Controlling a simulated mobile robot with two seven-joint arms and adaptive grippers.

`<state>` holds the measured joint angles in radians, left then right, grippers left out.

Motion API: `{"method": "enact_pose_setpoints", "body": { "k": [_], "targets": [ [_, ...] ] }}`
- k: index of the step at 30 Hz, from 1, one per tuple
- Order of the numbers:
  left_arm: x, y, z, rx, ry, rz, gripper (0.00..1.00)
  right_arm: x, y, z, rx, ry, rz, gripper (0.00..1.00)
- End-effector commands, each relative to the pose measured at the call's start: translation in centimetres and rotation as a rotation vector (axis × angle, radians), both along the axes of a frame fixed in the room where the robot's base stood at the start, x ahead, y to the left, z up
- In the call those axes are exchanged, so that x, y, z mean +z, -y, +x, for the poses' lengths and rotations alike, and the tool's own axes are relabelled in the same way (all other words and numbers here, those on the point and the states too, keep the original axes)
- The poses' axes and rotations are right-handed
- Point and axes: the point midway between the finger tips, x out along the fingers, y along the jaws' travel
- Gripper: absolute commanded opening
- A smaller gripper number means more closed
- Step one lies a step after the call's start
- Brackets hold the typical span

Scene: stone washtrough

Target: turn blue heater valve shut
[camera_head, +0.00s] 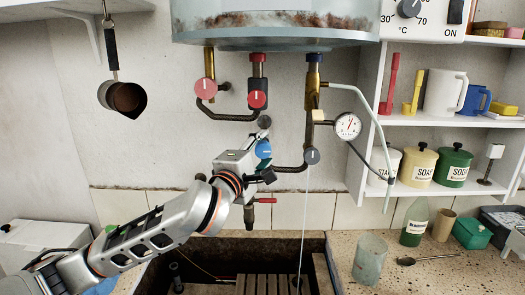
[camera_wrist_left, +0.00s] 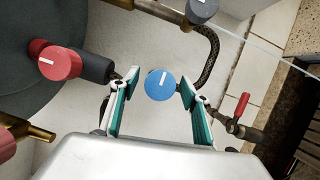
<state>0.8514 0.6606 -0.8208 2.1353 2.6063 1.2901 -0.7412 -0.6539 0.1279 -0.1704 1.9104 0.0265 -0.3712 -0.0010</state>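The blue heater valve (camera_head: 264,149) is a round knob with a white mark, on the pipework below the heater tank. In the left wrist view the blue knob (camera_wrist_left: 160,85) faces me, its white mark close to upright and slightly tilted. My left gripper (camera_head: 258,160) is at the knob and partly hides the pipe behind it. In the wrist view its two fingers (camera_wrist_left: 158,88) are spread, one on each side of the knob, with gaps between finger and knob. My right gripper is in neither view.
A red knob (camera_head: 258,99), a pink-red knob (camera_head: 206,88) and a grey knob (camera_head: 312,156) sit on nearby pipes. A red-handled tap (camera_head: 265,201) is just below. A pressure gauge (camera_head: 347,126) hangs to the right. The stone trough (camera_head: 315,246) lies underneath.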

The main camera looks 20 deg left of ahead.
Motion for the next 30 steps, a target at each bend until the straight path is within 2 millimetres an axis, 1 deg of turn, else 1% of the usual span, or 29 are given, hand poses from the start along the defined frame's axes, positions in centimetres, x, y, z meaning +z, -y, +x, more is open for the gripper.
{"method": "enact_pose_setpoints", "body": {
  "k": [5, 7, 10, 14, 21, 25, 30],
  "targets": [
    [0.0, 0.0, 0.0, -0.001, 0.001, -0.001, 0.45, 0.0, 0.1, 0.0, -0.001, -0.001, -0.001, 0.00],
    [0.0, 0.0, 0.0, -0.001, 0.001, -0.001, 0.45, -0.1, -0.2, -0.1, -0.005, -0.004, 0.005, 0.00],
    [0.0, 0.0, -0.5, -0.001, 0.000, -0.001, 0.45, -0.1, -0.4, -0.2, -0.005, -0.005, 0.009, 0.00],
    [-0.1, -0.1, -2.1, -0.003, 0.001, -0.001, 0.45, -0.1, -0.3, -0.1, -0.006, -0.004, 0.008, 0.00],
    [-0.3, -0.6, -5.9, -0.002, 0.000, 0.000, 0.45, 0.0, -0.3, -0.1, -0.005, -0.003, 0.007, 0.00],
    [-0.4, -0.7, -7.0, -0.001, 0.001, 0.000, 0.45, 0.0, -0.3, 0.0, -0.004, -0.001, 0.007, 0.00],
    [-0.4, -0.8, -7.5, 0.000, 0.001, 0.000, 0.45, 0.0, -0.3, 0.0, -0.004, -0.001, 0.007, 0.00]
  ]
}}
